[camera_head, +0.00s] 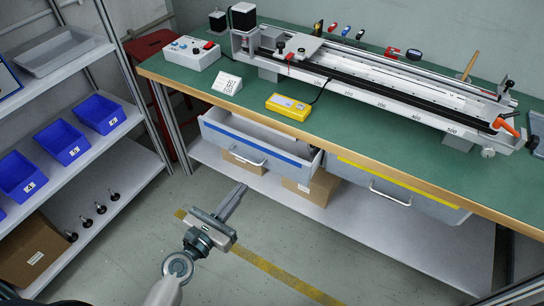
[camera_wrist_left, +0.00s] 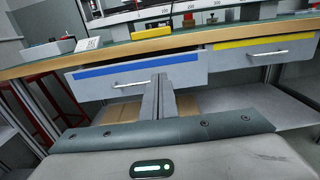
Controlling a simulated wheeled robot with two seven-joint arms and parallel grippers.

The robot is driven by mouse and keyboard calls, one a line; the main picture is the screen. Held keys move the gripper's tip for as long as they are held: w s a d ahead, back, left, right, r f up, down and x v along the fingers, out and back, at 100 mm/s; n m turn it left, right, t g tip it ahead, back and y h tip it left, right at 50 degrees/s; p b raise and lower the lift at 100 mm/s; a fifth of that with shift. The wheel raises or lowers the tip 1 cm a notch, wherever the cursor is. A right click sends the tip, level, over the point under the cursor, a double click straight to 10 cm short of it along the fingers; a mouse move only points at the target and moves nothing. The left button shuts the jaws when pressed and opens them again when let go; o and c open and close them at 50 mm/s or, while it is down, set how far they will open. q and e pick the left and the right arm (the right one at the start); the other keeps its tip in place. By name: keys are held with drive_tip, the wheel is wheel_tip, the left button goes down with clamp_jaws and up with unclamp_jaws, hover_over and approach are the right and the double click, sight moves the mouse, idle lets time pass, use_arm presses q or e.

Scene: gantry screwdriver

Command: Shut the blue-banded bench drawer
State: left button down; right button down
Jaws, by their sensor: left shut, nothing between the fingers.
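The blue-banded drawer (camera_head: 255,146) stands partly pulled out under the left half of the bench, its open inside showing from above in the head view. It has a bar handle (camera_head: 247,156) below the blue band. In the left wrist view the drawer front (camera_wrist_left: 110,77) fills the upper left. My left gripper (camera_head: 237,190) is shut and empty. My right gripper is not in view.
A yellow-banded drawer (camera_head: 390,189) sits right of it, closed. The bench top (camera_head: 230,108) carries a gantry rail, a yellow device and a control box. Cardboard boxes (camera_head: 312,187) stand on the lower shelf. A shelf rack with blue bins (camera_head: 62,143) is at left.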

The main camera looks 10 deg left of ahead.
sight(272, 150)
use_arm(q)
drive_tip(key=shift+r, duration=0.15)
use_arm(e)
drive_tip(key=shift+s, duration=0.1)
